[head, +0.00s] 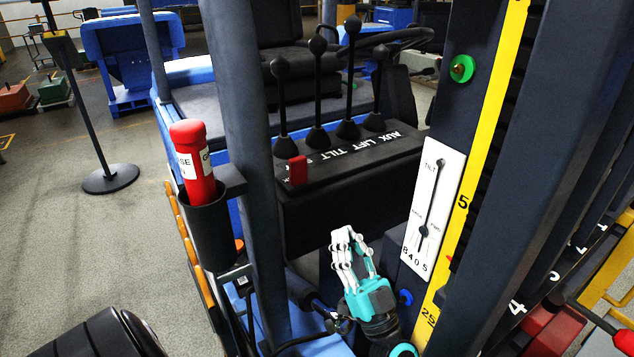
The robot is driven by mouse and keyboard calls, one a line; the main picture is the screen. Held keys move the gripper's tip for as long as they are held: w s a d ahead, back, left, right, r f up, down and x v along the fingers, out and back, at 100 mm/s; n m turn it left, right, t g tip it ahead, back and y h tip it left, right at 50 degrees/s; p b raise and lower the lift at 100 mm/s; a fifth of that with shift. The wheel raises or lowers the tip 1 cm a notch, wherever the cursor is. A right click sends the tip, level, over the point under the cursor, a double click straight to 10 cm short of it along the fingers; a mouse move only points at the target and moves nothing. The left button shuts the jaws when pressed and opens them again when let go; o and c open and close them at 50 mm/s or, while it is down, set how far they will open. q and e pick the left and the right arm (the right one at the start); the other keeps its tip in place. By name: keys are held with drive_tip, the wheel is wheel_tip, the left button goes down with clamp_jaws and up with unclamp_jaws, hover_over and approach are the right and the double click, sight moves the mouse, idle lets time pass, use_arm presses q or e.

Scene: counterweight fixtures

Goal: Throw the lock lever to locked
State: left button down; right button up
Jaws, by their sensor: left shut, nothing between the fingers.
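A black lever console (350,185) has several tall black levers with round knobs and white lettering that includes TILT, LIFT and AUX. A small red upright tab (298,171) stands at the console's front left corner; it may be the lock lever, but I can read no lock marking on it. My left gripper (346,238), teal with pale fingers, is shut and empty. In the picture it sits below the console's front face, to the lower right of the red tab and apart from it. My right gripper is not in view.
A dark post (240,130) rises left of the console, with a red cylinder (192,160) in a black holder beside it. The mast (520,180) and a white tilt gauge (432,210) stand close on the right. Open floor (60,250) lies left.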

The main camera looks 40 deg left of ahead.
sight(298, 171)
use_arm(q)
drive_tip(key=a+f+p+x, duration=0.2)
drive_tip(key=p+x, duration=0.4)
drive_tip(key=x, duration=0.7)
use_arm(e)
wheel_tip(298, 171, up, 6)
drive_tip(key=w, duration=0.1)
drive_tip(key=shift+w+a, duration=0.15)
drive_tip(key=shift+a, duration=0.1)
use_arm(q)
drive_tip(key=shift+w, duration=0.2)
